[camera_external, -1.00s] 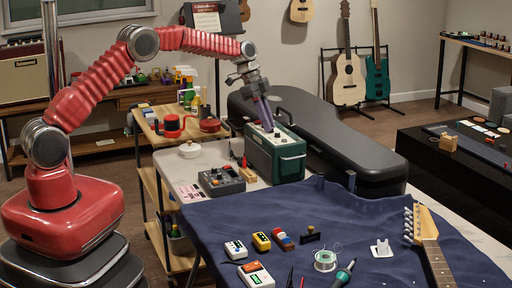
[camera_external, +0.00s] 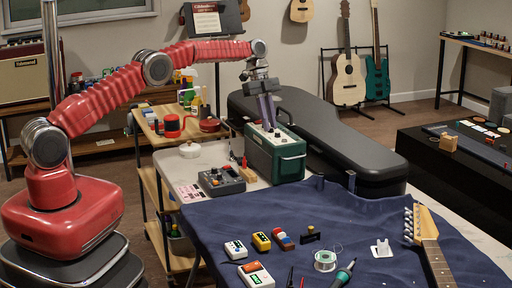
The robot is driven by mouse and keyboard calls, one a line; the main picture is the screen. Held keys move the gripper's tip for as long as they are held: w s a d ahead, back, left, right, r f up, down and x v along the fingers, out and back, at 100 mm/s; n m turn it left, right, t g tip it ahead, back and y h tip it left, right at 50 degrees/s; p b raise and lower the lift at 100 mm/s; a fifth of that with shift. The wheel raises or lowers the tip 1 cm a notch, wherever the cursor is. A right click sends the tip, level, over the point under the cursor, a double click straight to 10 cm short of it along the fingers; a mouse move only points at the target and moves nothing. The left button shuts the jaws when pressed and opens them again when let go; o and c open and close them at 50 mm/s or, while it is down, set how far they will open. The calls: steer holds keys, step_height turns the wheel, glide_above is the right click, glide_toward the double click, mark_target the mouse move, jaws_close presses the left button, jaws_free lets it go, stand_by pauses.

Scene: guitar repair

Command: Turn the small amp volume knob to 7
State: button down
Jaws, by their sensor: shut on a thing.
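A grey pedal box (camera_external: 221,181) stands left of the amp. A black guitar case (camera_external: 345,143) lies close behind and to the right. The blue cloth (camera_external: 380,205) in front holds small pedals, a solder spool (camera_external: 325,261) and a guitar neck (camera_external: 437,262).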

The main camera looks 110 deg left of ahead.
steer(key=shift+w+a+f+m, duration=0.1)
steer(key=shift+w+a+m, duration=0.1)
steer(key=shift+m, duration=0.4)
steer(key=shift+s+d+m, duration=0.1)
steer(key=shift+s+m, duration=0.05)
steer(key=shift+m, duration=0.15)
steer(key=c, duration=1.7)
jaws_free()
steer(key=shift+n, duration=0.4)
steer(key=shift+s+d+n, duration=0.1)
steer(key=shift+d+n, duration=0.05)
steer(key=shift+n, duration=0.85)
